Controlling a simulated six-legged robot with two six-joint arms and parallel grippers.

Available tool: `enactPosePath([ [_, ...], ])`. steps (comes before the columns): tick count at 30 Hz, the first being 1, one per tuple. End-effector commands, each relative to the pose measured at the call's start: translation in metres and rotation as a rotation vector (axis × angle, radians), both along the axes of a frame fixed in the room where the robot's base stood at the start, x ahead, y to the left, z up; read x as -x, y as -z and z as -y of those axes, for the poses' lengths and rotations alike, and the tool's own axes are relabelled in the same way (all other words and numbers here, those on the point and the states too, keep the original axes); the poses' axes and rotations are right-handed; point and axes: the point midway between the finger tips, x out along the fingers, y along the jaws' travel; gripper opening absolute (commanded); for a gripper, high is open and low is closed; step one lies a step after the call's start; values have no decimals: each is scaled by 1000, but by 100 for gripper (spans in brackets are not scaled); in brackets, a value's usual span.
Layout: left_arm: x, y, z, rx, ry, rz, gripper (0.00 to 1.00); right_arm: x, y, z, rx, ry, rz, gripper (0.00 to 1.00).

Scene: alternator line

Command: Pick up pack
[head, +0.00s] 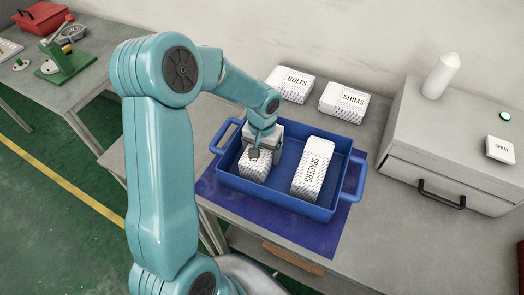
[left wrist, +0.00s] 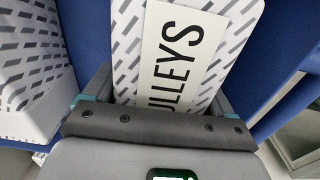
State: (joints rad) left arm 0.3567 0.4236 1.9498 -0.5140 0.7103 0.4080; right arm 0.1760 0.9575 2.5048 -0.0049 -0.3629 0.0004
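A white pack with grey dashes (head: 254,168) stands in the left part of the blue tray. In the left wrist view the pack (left wrist: 160,30) fills the middle, and its label reads "ULLEYS", with its start hidden by the gripper. My left gripper (head: 262,145) is down at this pack, inside the tray. In the left wrist view its fingers (left wrist: 165,95) lie on both sides of the pack, close against it. I cannot tell whether they press on it. My right gripper is not in view.
The blue tray (head: 345,197) also holds a SPACERS pack (head: 312,168) on the right. BOLTS (head: 290,85) and SHIMS (head: 343,103) packs stand behind it. A grey drawer cabinet (head: 420,140) is at right with a white bottle (head: 440,75). A blue mat (head: 322,238) lies under the tray.

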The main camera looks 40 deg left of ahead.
Motion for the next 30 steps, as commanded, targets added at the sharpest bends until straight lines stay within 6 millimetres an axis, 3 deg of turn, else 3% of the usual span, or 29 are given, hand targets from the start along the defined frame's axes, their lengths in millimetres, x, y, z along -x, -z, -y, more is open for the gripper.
enactPosePath([
  [11,-2,-2,-1,-1,0,6,48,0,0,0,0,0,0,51],
  [17,-2,-13,-1,-4,0,7,48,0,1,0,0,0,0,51],
  [23,-3,-45,-1,-4,-1,11,48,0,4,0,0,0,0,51],
  [30,-3,-105,-1,-4,-1,13,48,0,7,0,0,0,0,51],
])
